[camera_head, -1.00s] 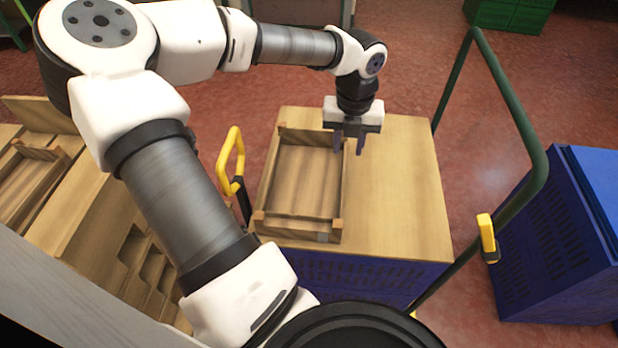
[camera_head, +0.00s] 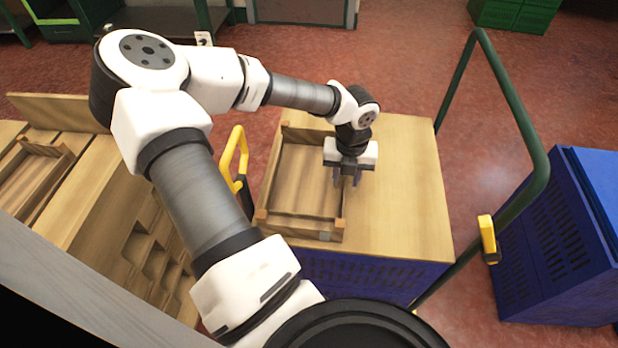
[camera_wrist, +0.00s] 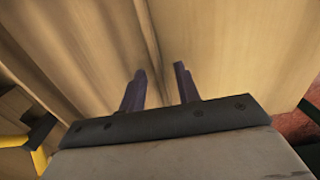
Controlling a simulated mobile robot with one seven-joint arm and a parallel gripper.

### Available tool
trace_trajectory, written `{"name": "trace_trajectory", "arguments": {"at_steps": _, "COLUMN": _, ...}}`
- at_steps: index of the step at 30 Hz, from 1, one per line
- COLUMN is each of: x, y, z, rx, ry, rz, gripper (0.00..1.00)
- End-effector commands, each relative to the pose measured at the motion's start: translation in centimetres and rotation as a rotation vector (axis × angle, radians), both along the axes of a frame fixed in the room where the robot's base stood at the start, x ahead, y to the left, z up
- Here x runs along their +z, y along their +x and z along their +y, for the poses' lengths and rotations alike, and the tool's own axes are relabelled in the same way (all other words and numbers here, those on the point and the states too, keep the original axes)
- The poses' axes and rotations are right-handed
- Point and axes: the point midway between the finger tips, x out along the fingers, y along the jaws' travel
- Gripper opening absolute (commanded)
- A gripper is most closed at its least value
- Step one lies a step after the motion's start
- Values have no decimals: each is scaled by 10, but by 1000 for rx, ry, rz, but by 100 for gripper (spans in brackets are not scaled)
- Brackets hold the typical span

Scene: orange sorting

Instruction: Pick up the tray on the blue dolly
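The wooden tray (camera_head: 272,222) lies flat and empty on the left part of the wooden top of the blue dolly (camera_head: 405,210). My gripper (camera_head: 346,181) points down at the tray's right side wall, near the middle of its length. Its two fingers are apart with nothing held between them. In the wrist view the open fingers (camera_wrist: 160,82) stand on either side of the line of the tray's side wall (camera_wrist: 146,32). I cannot tell whether the fingertips are above the wall or down around it.
A yellow handle (camera_head: 232,160) stands at the dolly's left edge. A green rail (camera_head: 515,110) rises at its right. A second blue crate unit (camera_head: 560,235) stands further right. A wooden rack with another tray (camera_head: 40,180) is at the left. The dolly top right of the tray is clear.

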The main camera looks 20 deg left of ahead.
Motion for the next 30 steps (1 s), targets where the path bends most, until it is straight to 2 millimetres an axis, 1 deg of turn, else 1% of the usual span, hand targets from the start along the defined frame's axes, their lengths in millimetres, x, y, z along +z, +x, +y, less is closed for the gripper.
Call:
{"name": "trace_trajectory", "arguments": {"at_steps": 1, "x": 0, "y": 0, "z": 0, "rx": 0, "ry": 0, "rz": 0, "gripper": 32}}
{"name": "trace_trajectory", "arguments": {"at_steps": 6, "x": 0, "y": 0, "z": 0, "rx": 0, "ry": 0, "rz": 0, "gripper": 10}}
{"name": "trace_trajectory", "arguments": {"at_steps": 8, "x": 0, "y": 0, "z": 0, "rx": 0, "ry": 0, "rz": 0, "gripper": 2}}
{"name": "trace_trajectory", "arguments": {"at_steps": 9, "x": 0, "y": 0, "z": 0, "rx": 0, "ry": 0, "rz": 0, "gripper": 0}}
{"name": "trace_trajectory", "arguments": {"at_steps": 19, "x": 1, "y": 0, "z": 0, "rx": 0, "ry": 0, "rz": 0, "gripper": 0}}
{"name": "trace_trajectory", "arguments": {"at_steps": 23, "x": 5, "y": 0, "z": 0, "rx": 0, "ry": 0, "rz": 0, "gripper": 0}}
{"name": "trace_trajectory", "arguments": {"at_steps": 26, "x": 14, "y": 0, "z": 0, "rx": 0, "ry": 0, "rz": -1, "gripper": 0}}
{"name": "trace_trajectory", "arguments": {"at_steps": 30, "x": 37, "y": 0, "z": 0, "rx": -1, "ry": 2, "rz": -2, "gripper": 0}}
